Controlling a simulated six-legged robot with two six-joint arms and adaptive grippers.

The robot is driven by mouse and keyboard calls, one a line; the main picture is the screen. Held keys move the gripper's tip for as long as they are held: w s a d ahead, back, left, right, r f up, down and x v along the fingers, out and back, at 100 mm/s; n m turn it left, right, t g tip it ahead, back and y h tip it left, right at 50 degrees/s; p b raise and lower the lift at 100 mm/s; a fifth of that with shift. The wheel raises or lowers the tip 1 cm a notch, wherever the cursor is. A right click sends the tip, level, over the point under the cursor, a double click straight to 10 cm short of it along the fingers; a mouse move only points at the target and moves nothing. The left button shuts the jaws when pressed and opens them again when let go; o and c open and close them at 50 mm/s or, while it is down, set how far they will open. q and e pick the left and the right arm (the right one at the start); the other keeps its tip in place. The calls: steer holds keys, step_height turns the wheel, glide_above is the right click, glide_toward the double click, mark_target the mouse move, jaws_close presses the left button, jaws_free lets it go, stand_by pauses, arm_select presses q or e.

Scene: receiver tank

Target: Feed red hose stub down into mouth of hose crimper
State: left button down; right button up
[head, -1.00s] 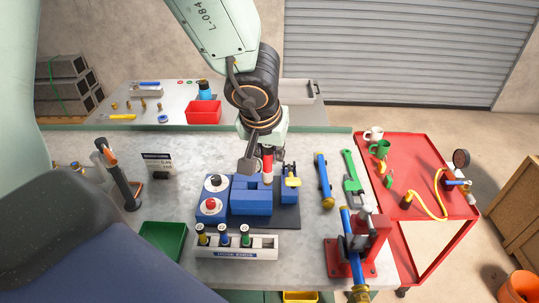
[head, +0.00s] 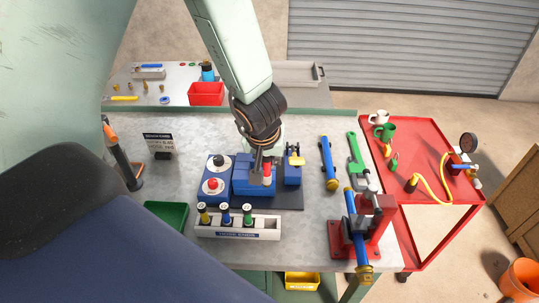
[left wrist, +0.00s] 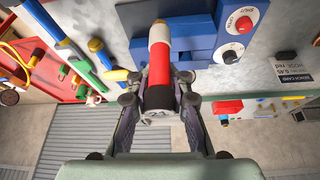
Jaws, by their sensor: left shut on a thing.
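The red hose stub (head: 267,174) is held by my left gripper (head: 262,160), which is shut on it above the right part of the blue hose crimper (head: 243,188). In the left wrist view, the stub (left wrist: 158,68) stands between the two fingers (left wrist: 158,100). It has a pale band and a brass-coloured tip pointing toward the crimper (left wrist: 195,30). The tip overlaps the blue block in the picture. The crimper's mouth is hidden, so I cannot tell whether the tip is inside it. My right gripper is not in view.
A white rack (head: 270,234) with yellow, blue and green stubs stands in front of the crimper. A green tray (head: 166,216) lies to the left. A red vise (head: 362,228), a blue tube (head: 328,165) and a green wrench (head: 356,158) are to the right.

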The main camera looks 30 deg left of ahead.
arm_select(q)
steer(key=w+a+f, duration=0.1)
steer(key=a+f, duration=0.1)
steer(key=w+a+f+n+b, duration=0.1)
steer(key=w+a+f, duration=0.1)
steer(key=w+a+f+n, duration=0.1)
steer(key=w+a+f, duration=0.1)
steer(key=shift+w+a+g+y, duration=0.1)
steer(key=shift+a+g+y, duration=0.1)
steer(key=shift+g+y, duration=0.15)
steer(key=w+a+f+n+b, duration=0.2)
steer(key=w+a+b, duration=0.3)
steer(key=b, duration=0.1)
steer(key=shift+a+y, duration=0.35)
steer(key=shift+r, duration=0.15)
stand_by(0.4)
steer(key=shift+p, duration=0.7)
steer(key=shift+g, duration=0.25)
